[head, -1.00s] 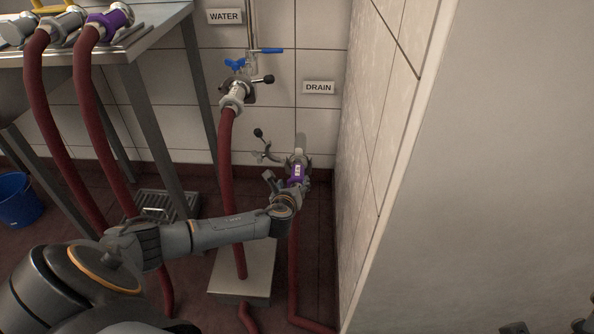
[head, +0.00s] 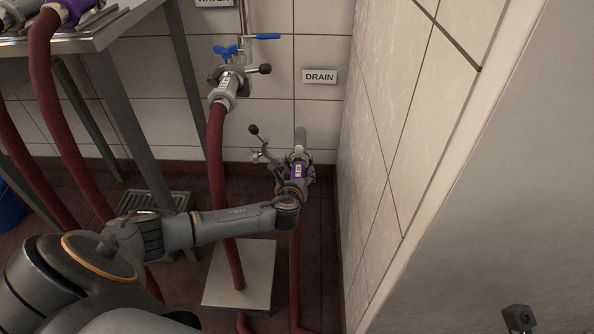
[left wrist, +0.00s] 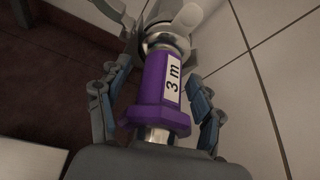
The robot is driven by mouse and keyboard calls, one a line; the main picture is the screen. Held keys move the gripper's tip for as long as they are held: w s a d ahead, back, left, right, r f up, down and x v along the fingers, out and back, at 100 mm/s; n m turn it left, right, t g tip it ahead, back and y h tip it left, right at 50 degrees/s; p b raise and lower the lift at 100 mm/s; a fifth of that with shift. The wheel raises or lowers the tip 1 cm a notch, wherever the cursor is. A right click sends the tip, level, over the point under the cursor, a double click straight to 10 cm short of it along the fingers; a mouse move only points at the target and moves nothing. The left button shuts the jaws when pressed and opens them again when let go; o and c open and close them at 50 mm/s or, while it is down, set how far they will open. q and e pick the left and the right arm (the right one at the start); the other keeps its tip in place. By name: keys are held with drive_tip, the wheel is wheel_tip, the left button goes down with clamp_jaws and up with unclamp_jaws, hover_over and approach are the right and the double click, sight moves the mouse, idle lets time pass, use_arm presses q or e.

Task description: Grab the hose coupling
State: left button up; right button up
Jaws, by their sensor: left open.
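The purple hose coupling (head: 299,170) sits at the drain pipe under the DRAIN sign, with a red hose hanging below it. In the left wrist view the coupling (left wrist: 158,95) carries a white label reading "3 m" and its metal end meets a grey fitting. My left gripper (head: 293,178) is at the coupling. In the left wrist view its open fingers (left wrist: 157,88) stand on both sides of the purple sleeve, with a gap visible on the right side. My right gripper is not clearly in view.
The drain valve lever (head: 256,132) sticks out just left of the coupling. The water valve (head: 228,78) with its red hose (head: 217,170) is further left. A tiled wall (head: 385,150) stands close on the right. A pale slab (head: 240,275) lies on the floor.

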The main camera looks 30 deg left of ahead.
use_arm(q)
drive_tip(key=shift+s+d+r, duration=0.1)
drive_tip(key=shift+r, duration=0.15)
drive_tip(key=shift+c, duration=1.1)
drive_tip(key=shift+s, duration=0.1)
clamp_jaws()
